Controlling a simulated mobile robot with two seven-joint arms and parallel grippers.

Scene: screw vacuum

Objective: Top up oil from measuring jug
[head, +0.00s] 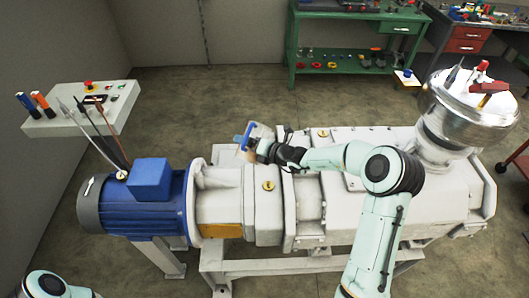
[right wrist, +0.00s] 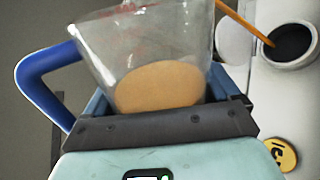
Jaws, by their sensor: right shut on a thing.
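The measuring jug (head: 262,132) is clear with a blue handle (head: 248,134). My right gripper (head: 252,149) is shut on it, above the far side of the pale pump housing. In the right wrist view the jug (right wrist: 150,45) sits between the fingers (right wrist: 165,105), with tan oil (right wrist: 160,85) in its lower part, red markings and the handle at left. A round dark opening with a pale rim (right wrist: 290,45) lies to the right of the jug, apart from it in the picture. Only a link of my left arm shows at the lower left; its gripper is out of view.
A thin orange rod (right wrist: 245,22) crosses near the opening. A yellow round cap (right wrist: 283,154) is on the housing. The blue motor (head: 135,205) stands left, below a control panel (head: 85,108). A domed vessel (head: 465,115) rises at right, and a green bench (head: 350,35) stands behind.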

